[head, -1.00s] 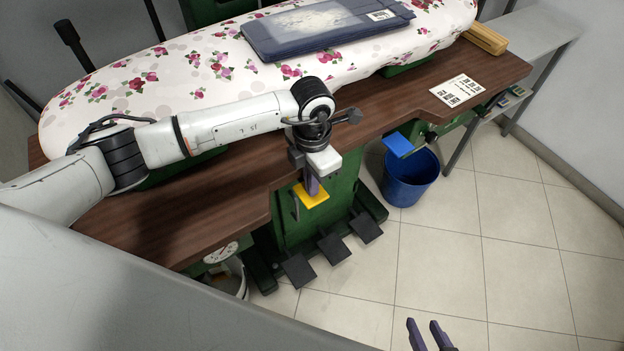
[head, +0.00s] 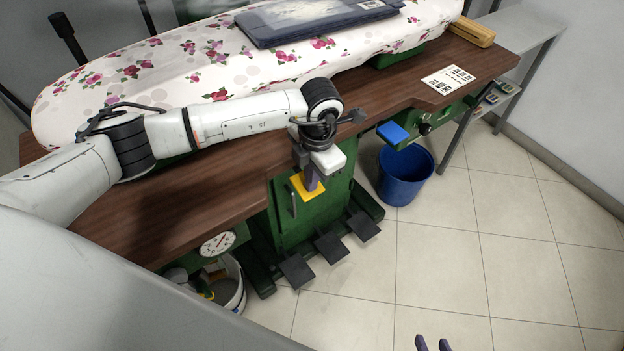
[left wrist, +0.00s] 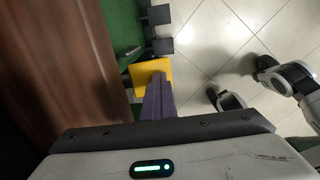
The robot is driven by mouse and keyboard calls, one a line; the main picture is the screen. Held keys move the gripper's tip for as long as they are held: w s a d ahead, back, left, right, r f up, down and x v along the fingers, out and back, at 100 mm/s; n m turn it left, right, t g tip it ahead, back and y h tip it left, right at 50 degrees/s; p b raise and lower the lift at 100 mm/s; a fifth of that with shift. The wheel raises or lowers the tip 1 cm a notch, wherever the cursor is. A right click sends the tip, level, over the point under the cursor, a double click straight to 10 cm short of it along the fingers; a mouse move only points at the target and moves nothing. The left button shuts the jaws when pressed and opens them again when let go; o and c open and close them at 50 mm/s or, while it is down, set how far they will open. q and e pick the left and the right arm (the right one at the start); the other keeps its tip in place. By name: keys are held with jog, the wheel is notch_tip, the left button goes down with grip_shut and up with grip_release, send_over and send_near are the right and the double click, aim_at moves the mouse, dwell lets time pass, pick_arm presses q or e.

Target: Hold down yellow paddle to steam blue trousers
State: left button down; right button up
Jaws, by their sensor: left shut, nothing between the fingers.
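The yellow paddle (head: 307,187) sticks out from the green press body below the table edge. My left gripper (head: 314,182) is shut with nothing between its fingers and points down at the paddle. In the left wrist view the purple fingers (left wrist: 158,98) overlap the yellow paddle (left wrist: 151,74); they appear to touch it, but exact contact is hard to tell. The blue trousers (head: 315,20) lie folded flat on the flowered board (head: 190,75), with a pale patch on top. My right gripper (head: 432,344) shows only its fingertips at the bottom edge, apart from each other.
A blue paddle (head: 393,133) juts from the table's right front, above a blue bucket (head: 405,176). Several black pedals (head: 331,247) sit near the floor. A round gauge (head: 217,243) and a white bucket (head: 230,290) are at left. The tiled floor at right is clear.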

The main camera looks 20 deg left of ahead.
jog(key=shift+s+f, duration=0.55)
jog(key=shift+w+r, duration=0.15)
dwell(2.5)
pick_arm(q)
jog(key=shift+r, duration=0.1)
pick_arm(e)
jog(key=shift+r, duration=0.1)
pick_arm(q)
jog(key=shift+r+p, duration=0.55)
jog(key=shift+r, duration=0.15)
pick_arm(e)
jog(key=shift+r, duration=0.45)
